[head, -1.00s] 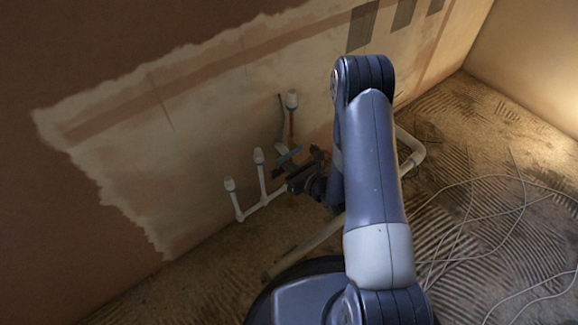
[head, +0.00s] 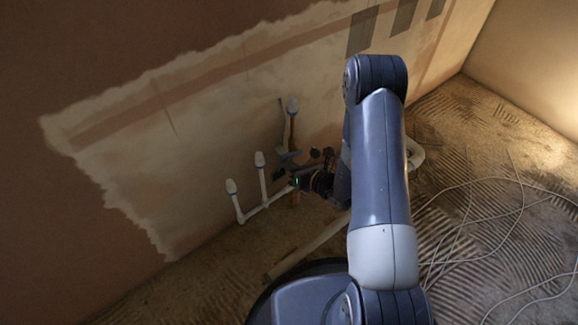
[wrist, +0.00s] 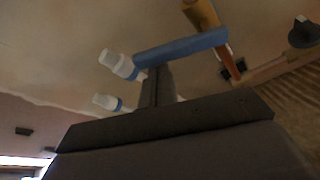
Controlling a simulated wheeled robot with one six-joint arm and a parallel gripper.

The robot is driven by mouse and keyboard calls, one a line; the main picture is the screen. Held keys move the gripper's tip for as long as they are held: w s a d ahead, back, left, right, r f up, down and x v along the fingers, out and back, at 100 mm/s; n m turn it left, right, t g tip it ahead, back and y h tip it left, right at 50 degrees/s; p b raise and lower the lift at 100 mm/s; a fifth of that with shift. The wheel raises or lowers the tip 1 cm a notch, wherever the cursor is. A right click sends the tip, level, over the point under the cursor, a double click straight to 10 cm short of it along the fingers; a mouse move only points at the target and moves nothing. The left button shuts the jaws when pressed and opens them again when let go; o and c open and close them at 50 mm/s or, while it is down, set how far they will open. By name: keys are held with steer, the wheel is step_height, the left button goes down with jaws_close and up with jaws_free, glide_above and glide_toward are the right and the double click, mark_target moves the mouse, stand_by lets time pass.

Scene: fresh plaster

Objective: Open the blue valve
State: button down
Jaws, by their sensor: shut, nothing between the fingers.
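The blue valve handle (wrist: 180,46) is a flat bar that crosses the upper middle of the wrist view, beside a copper-coloured pipe (wrist: 215,30). In the head view the valve (head: 288,158) is small, dark and partly covered by my gripper. My gripper (wrist: 157,76) is shut and empty. Its fingertips are just below the bar's left half in the wrist view; I cannot tell if they touch it. In the head view my gripper (head: 285,173) is low by the wall, next to the valve.
White-capped pipe stubs (head: 260,158) (head: 231,186) rise from a white pipe left of my gripper; they also show in the wrist view (wrist: 118,64). The plastered wall (head: 210,110) is close behind. Loose cables (head: 470,220) lie on the ridged floor at the right.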

mark_target(294, 156)
steer(key=shift+w+d+r+m+y+p, duration=0.15)
steer(key=shift+r+m+y+p, duration=0.1)
steer(key=shift+r+m, duration=0.25)
steer(key=shift+w+d+r+m+y+p, duration=0.15)
steer(key=shift+r+m+y+p, duration=0.1)
steer(key=shift+r+m, duration=0.25)
steer(key=m, duration=0.1)
steer(key=d+r+m+y+p, duration=0.1)
steer(key=m, duration=0.1)
steer(key=shift+w+r+g, duration=0.2)
steer(key=shift+g, duration=0.1)
steer(key=m, duration=0.1)
steer(key=w+d+r+m+y, duration=0.1)
steer(key=m, duration=0.1)
steer(key=d+m+y+p, duration=0.1)
steer(key=shift+w+d+r, duration=0.15)
steer(key=shift+w+r, duration=0.15)
steer(key=shift+d, duration=0.1)
steer(key=p+v, duration=0.2)
steer(key=v, duration=0.8)
steer(key=shift+s+d+f, duration=0.15)
steer(key=shift+s+d, duration=0.1)
steer(key=shift+d, duration=0.05)
